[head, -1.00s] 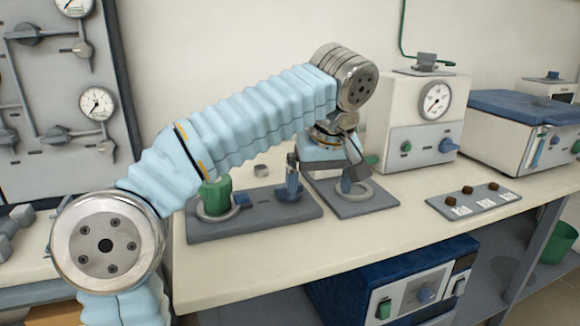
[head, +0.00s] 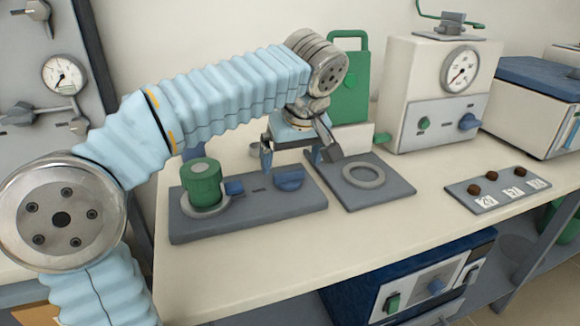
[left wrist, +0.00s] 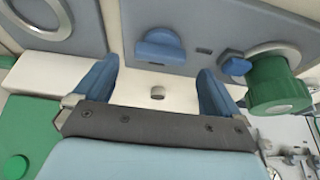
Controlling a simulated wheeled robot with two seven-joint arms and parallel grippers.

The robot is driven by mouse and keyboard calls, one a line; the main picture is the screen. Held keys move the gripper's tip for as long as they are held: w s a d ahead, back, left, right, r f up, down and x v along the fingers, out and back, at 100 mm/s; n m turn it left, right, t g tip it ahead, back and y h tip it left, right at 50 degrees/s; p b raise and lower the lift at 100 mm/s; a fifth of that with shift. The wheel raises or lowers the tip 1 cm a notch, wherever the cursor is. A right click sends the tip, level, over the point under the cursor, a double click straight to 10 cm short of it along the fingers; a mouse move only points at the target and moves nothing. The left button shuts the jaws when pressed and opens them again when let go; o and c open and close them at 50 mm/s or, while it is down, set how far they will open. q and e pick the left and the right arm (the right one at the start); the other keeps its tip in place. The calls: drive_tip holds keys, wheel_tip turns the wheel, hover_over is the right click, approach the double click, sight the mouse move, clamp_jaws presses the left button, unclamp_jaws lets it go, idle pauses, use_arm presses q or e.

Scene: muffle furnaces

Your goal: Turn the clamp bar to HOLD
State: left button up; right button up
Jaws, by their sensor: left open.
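A grey base plate (head: 250,222) on the bench carries a green cylinder (head: 203,182) in a light ring, a small blue tab (head: 234,187) beside it, and a blue half-round piece (head: 289,181). I cannot tell for sure which blue part is the clamp bar; no HOLD lettering is readable. My left gripper (head: 290,158) is open and empty, pointing down just behind the half-round piece. In the left wrist view, its blue fingers (left wrist: 158,78) are apart; the half-round piece (left wrist: 160,46) lies beyond them, between their lines and untouched. The green cylinder (left wrist: 280,86) is to the right.
A second grey plate with a ring (head: 364,175) adjoins on the right. Behind stand a green case (head: 350,85) and a white gauge box (head: 420,70). A grey strip with labelled brown knobs (head: 495,192) lies to the right. The bench front is clear.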

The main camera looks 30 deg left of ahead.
sight(289, 172)
use_arm(q)
drive_tip(key=shift+x, duration=1.75)
drive_tip(key=shift+c, duration=0.2)
drive_tip(key=c, duration=1)
